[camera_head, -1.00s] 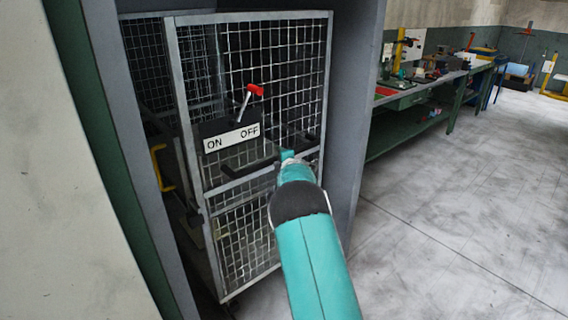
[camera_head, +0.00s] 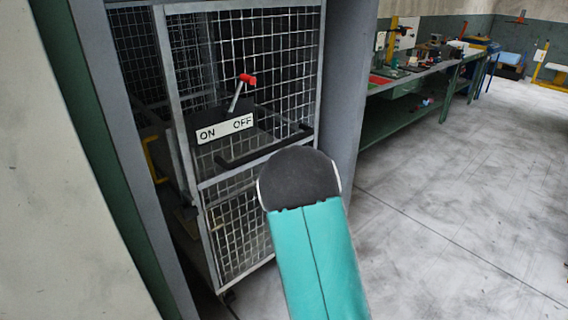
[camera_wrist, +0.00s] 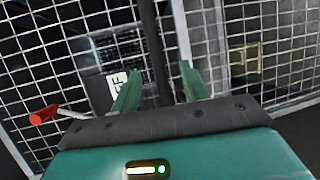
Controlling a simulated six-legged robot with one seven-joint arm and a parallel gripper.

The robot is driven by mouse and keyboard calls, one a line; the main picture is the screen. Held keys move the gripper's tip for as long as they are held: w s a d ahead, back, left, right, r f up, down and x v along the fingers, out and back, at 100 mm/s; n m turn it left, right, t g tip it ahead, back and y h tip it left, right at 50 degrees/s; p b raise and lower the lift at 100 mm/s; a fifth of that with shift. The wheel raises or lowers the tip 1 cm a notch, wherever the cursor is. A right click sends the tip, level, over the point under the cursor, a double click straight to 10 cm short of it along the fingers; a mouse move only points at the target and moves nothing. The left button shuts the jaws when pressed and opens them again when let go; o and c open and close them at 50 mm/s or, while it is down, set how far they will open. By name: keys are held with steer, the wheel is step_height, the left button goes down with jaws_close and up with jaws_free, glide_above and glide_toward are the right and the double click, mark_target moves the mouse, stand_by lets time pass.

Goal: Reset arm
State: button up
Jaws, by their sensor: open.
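My gripper (camera_wrist: 160,88) shows in the wrist view with its two green fingers apart and nothing between them. It faces the wire mesh door, and a dark vertical bar stands behind the gap between the fingers. In the head view my arm hides the gripper. The mesh door (camera_head: 237,222) has a black horizontal handle bar (camera_head: 262,147). A lever with a red knob (camera_head: 247,79) leans toward the OFF side above the ON/OFF plate (camera_head: 225,129). The red knob also shows at the left in the wrist view (camera_wrist: 43,115), with part of the plate (camera_wrist: 117,84) nearby.
A grey cabinet frame (camera_head: 348,90) surrounds the cage. A yellow handle (camera_head: 152,160) is at its left. A green workbench (camera_head: 405,105) with tools stands along the right. The concrete floor (camera_head: 460,210) at the right is clear.

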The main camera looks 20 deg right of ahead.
steer(key=shift+r, duration=0.1)
stand_by(0.3)
steer(key=s+a+r+m+g+h, duration=0.1)
steer(key=s+a+r+m+g, duration=0.1)
steer(key=s+a+r+m, duration=0.4)
steer(key=s+a+r+m+g, duration=0.15)
steer(key=s+r+m, duration=0.3)
steer(key=s, duration=0.45)
steer(key=s+a+m+g+y, duration=0.1)
steer(key=s+a, duration=0.3)
steer(key=s, duration=0.6)
steer(key=s+a+m+g+y, duration=0.1)
steer(key=s+a+m+g, duration=0.2)
steer(key=s, duration=0.7)
steer(key=s+a+f+m+g+y, duration=0.1)
steer(key=s+a+m+g, duration=0.1)
steer(key=s+a, duration=0.5)
steer(key=s+m, duration=0.1)
steer(key=s, duration=0.2)
steer(key=shift+g, duration=0.25)
